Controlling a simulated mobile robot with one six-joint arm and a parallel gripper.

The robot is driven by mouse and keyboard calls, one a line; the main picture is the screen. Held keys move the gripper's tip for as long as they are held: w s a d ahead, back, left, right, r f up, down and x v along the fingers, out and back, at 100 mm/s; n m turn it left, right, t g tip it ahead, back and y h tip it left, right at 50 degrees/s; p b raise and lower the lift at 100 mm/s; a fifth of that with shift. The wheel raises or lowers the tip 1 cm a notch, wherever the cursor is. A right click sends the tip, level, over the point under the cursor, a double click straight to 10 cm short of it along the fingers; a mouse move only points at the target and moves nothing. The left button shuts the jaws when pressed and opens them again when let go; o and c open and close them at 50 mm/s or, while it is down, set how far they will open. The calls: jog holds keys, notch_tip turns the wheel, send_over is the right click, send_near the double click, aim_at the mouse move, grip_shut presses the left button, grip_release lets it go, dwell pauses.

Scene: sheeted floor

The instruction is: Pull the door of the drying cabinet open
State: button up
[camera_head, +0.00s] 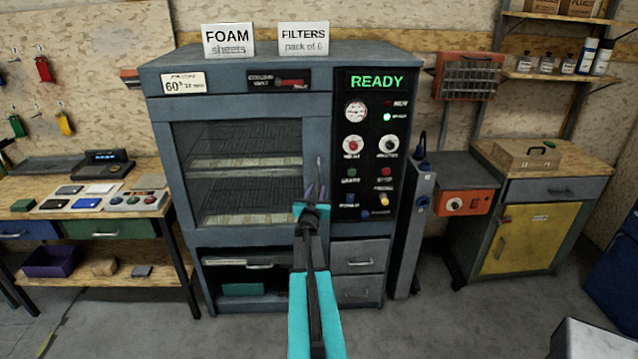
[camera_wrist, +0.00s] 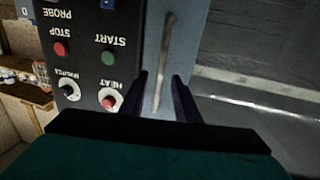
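The drying cabinet (camera_head: 240,56) stands in the middle of the head view, with a green READY display. Its glass-fronted door (camera_head: 176,170) looks closed. The upright metal door handle (camera_head: 319,165) is at the door's right edge, partly hidden by my gripper (camera_head: 315,190). In the wrist view, which is upside down, the handle (camera_wrist: 167,50) runs between the two dark fingers of my gripper (camera_wrist: 159,80). The fingers are apart, with a gap visible beside the bar. I cannot tell whether either finger touches it.
The control panel (camera_head: 372,140) with knobs and buttons is just right of the handle. Drawers (camera_head: 358,257) and an open shelf are below the door. A workbench (camera_head: 125,207) stands left, and a grey post (camera_head: 421,215) stands close on the right. The floor in front looks clear.

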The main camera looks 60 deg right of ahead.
aim_at(319, 184)
jog(key=shift+p+x, duration=0.7)
jog(key=shift+x, duration=2.1)
grip_shut()
